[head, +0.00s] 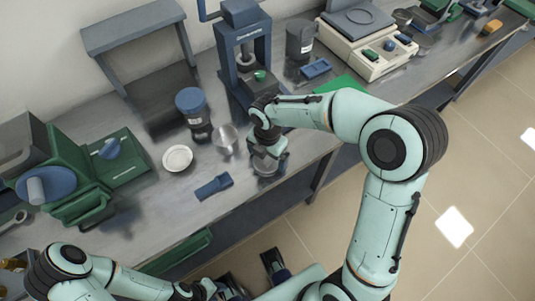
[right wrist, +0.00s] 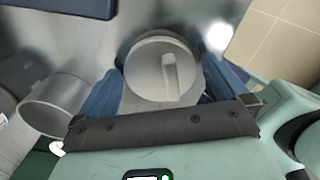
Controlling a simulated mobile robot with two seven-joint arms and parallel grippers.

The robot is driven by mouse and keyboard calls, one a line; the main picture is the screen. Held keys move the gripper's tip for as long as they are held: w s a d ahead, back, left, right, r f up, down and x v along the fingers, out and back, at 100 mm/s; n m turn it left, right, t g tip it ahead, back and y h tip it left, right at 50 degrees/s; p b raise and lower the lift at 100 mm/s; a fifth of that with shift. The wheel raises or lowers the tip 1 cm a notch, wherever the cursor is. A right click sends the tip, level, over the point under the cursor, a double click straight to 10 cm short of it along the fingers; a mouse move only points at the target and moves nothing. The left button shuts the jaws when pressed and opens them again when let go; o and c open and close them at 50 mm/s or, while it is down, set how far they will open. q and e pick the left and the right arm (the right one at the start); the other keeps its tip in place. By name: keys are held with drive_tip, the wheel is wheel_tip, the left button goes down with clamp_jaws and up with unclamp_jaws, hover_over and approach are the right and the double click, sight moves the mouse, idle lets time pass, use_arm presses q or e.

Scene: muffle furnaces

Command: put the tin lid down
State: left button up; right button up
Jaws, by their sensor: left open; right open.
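The tin lid (right wrist: 160,68) is a round silver-grey disc with a raised bar handle. It lies between the blue fingers of my right gripper (right wrist: 160,95), which is open around it. In the head view my right gripper (head: 268,153) points down over the bench near its front edge, with the lid (head: 264,168) partly hidden beneath it. A silver metal cup (head: 227,138) stands just left of it and also shows in the right wrist view (right wrist: 55,103). My left gripper (head: 250,276) is open and empty, low in front of the bench.
On the grey bench (head: 150,222), a white dish (head: 177,158), a blue-lidded jar (head: 194,112) and a flat blue piece (head: 214,186) lie to the left. A blue press (head: 242,55) stands behind, a balance (head: 368,45) at back right. The front left bench top is clear.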

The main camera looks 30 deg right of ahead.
wheel_tip(320, 180, up, 12)
drive_tip(key=p, duration=0.1)
drive_tip(key=shift+p, duration=0.4)
idle(0.4)
